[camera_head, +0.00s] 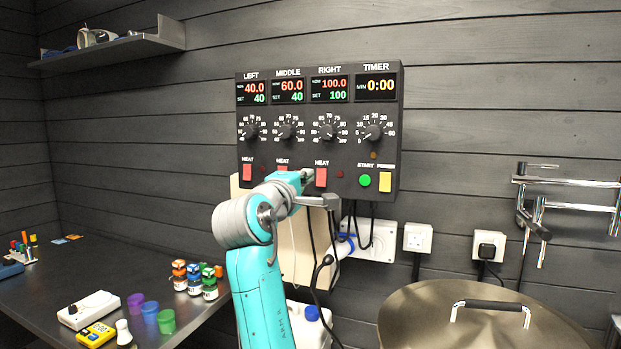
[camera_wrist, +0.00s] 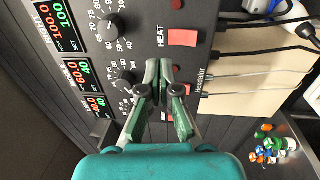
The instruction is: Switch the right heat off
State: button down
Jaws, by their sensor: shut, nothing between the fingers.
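The control panel (camera_head: 319,105) hangs on the wall. Its right heat switch (camera_head: 321,178) is a red rocker under a HEAT label, below the RIGHT display (camera_head: 329,89), which reads 100.0 with 100 set. A dark red lamp (camera_head: 340,174) sits beside the switch. The same right switch shows lighter red in the wrist view (camera_wrist: 183,38). My gripper (camera_head: 306,174) is shut and empty, just left of this switch, in front of the middle heat switch (camera_head: 282,168), which it partly hides. In the wrist view my gripper (camera_wrist: 165,64) points at the panel, apart from the right switch.
A green START button (camera_head: 365,180) and a yellow power switch (camera_head: 385,182) are right of the heat switches. Cables hang below the panel near the sockets (camera_head: 417,238). A large kettle lid (camera_head: 470,320) fills the lower right. Cups and bottles stand on the left bench (camera_head: 50,300).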

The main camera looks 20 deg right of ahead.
jog(key=v, duration=0.2)
jog(key=r+v, duration=0.1)
jog(key=v, duration=0.1)
jog(key=shift+s+a, duration=0.25)
jog(key=shift+s, duration=0.05)
